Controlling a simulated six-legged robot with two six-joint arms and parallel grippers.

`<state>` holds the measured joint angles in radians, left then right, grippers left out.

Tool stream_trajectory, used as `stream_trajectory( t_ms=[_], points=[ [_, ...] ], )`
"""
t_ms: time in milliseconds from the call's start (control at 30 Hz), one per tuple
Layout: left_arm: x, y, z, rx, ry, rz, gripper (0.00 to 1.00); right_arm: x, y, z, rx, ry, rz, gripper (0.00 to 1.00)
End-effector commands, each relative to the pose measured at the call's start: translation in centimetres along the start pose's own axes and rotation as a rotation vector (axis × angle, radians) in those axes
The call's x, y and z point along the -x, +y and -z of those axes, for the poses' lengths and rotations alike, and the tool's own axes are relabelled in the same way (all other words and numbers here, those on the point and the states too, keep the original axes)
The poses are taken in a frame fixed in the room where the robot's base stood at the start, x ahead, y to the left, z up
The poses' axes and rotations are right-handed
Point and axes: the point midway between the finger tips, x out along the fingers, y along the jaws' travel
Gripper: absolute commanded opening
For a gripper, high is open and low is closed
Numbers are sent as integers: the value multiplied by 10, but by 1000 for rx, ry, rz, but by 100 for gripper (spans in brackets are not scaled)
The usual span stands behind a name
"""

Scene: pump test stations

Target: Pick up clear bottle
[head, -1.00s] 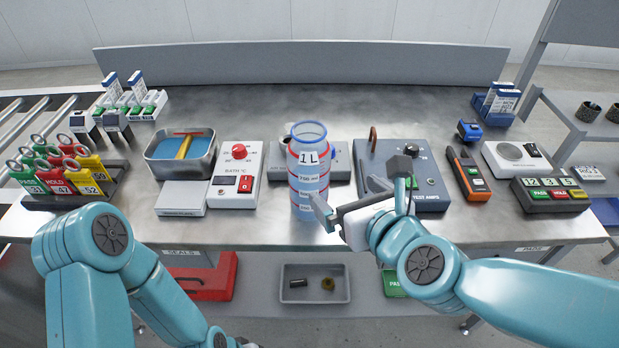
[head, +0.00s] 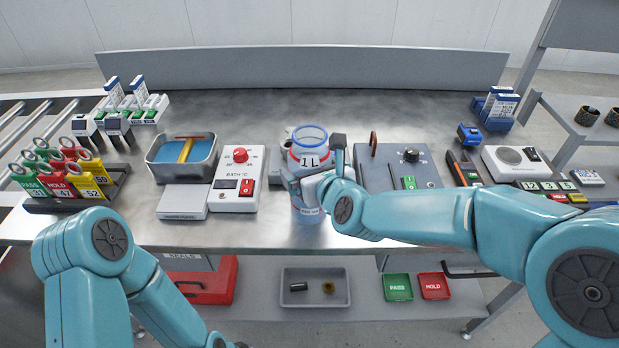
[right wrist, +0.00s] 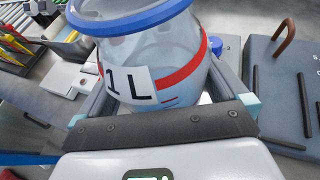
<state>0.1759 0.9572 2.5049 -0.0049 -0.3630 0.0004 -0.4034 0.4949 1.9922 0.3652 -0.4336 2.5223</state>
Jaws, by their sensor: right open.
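The clear bottle (head: 309,160) stands upright near the front middle of the bench, with a blue rim, a "1 L" label and red bands. My right gripper (head: 312,180) is at the bottle's body from the right and hides part of its middle. In the right wrist view the bottle (right wrist: 150,60) stands between the two open fingers (right wrist: 165,105), one on each side; I cannot tell whether they touch it. My left arm is folded at the lower left, and its gripper is out of the picture.
A white bath controller (head: 235,180) and a blue water bath (head: 182,155) stand left of the bottle. A grey test box (head: 400,160) is close on its right. Tag holders (head: 70,190) are at the far left. A lower shelf holds a grey tray (head: 315,300).

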Motion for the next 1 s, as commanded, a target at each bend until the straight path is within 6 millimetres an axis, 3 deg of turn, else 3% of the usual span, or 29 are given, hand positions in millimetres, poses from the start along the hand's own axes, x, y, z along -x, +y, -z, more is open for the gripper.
stream_trajectory(
  t_ms=[300, 500, 833, 1000],
  points=[
    [1, 0, 0, 0, 0, 0, 43, -9, 0, 0, 1, -1, 0, 100],
    [1, 0, 0, 0, 0, 0, 43, -9, 0, 1, 1, 0, 0, 35],
    [2, 1, 0, 0, 0, 0, 43, -6, 0, -5, 0, -4, 1, 33],
    [8, 3, 0, 0, 0, 0, 43, 1, 0, -25, 1, -8, 2, 33]
  ],
)
